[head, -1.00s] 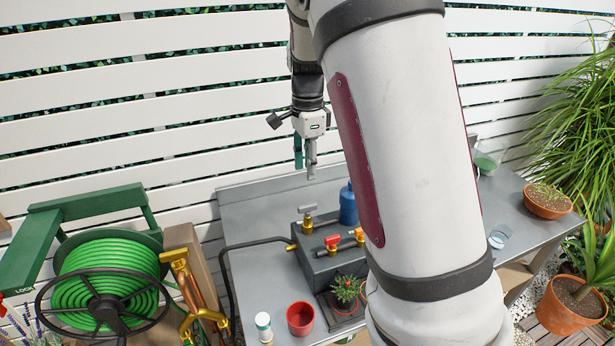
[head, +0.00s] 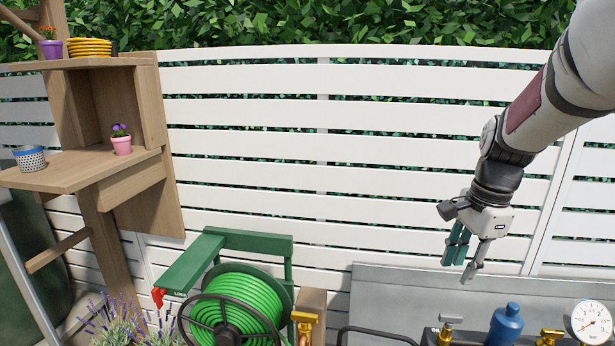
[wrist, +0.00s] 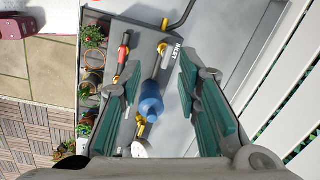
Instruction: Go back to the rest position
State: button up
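My gripper (head: 463,260) hangs at the right in the head view, above the grey bench (head: 365,290) and in front of the white fence. Its fingers are apart with nothing between them. In the wrist view my gripper (wrist: 160,100) shows two green finger pads spread wide. Below and beyond them are a blue bottle-shaped part (wrist: 151,100) and the valve block (wrist: 128,75) marked INLET. The fingers touch nothing that I can see.
A green hose reel (head: 235,310) stands left of the bench. A wooden shelf (head: 90,172) with small pots is at the far left. A pressure gauge (head: 591,320) and brass valves show at the lower right. The air before the white fence (head: 300,150) is clear.

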jog(key=s+a+r+n+t, duration=0.1)
jog(key=s+a+r+n, duration=0.1)
jog(key=s+n, duration=0.3)
jog(key=s+a+r+n+t, duration=0.2)
jog(key=s+a+n, duration=0.3)
jog(key=s, duration=0.3)
jog(key=s+a+r+n+t, duration=0.1)
jog(key=s+a+r+n, duration=0.2)
jog(key=s+n, duration=0.4)
jog(key=shift+s+a+r+t+h, duration=0.3)
jog(key=shift+a+r+h, duration=0.05)
jog(key=shift+r+h, duration=0.05)
jog(key=shift+d, duration=0.1)
